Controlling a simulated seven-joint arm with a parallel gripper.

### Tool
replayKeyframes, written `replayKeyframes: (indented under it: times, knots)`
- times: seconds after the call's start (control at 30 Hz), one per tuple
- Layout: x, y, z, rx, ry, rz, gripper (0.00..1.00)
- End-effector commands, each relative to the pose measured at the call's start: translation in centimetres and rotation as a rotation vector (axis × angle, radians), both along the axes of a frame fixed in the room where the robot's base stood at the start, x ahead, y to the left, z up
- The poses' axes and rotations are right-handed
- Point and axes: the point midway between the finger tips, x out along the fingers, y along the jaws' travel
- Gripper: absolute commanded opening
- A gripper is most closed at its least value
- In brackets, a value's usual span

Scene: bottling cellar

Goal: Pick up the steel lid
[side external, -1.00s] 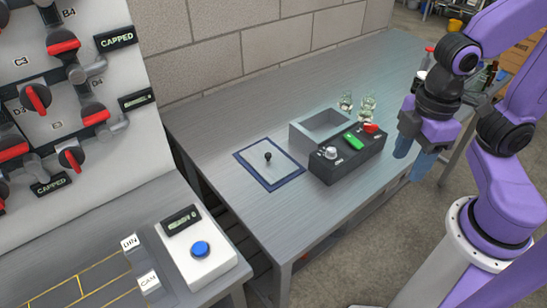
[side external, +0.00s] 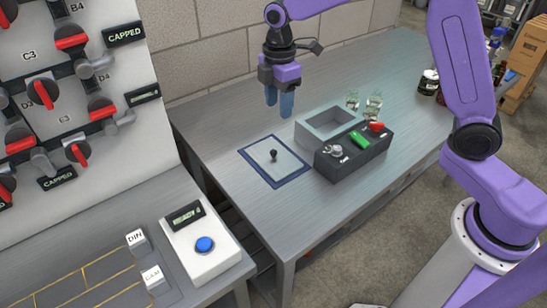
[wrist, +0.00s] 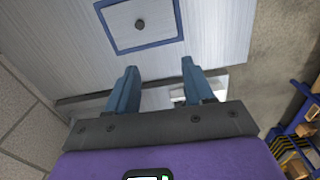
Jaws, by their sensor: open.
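The steel lid (side external: 285,165) is a flat pale square plate with a small black knob standing at its middle. It lies flat inside a dark blue square border on the grey metal table. In the wrist view the lid (wrist: 120,22) and its round knob show at the top, with the upper part of the border cut off. My gripper (side external: 279,104) hangs above the table, behind the lid in the side view, fingers pointing down. In the wrist view my gripper (wrist: 159,72) has its two blue fingers apart, with nothing between them.
Right of the lid are an open grey box (side external: 309,133) and a black control box (side external: 341,172) with a knob, green switch and red button. Small glass items (side external: 373,106) stand behind. A white button box (side external: 205,265) is on the nearer bench. The table's left rear is clear.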

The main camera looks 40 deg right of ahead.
Motion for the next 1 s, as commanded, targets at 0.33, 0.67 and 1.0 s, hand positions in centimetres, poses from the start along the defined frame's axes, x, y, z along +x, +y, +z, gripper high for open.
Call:
replayKeyframes:
  times: [0.33, 0.67, 1.0]
  knots:
    - [3.7, -1.1, -1.8, -0.002, 0.005, 0.053, 0.52]
    - [3.6, -1.2, -7.5, -0.004, 0.009, 0.052, 0.52]
    - [3.7, -1.2, -12.8, -0.003, 0.005, 0.051, 0.52]
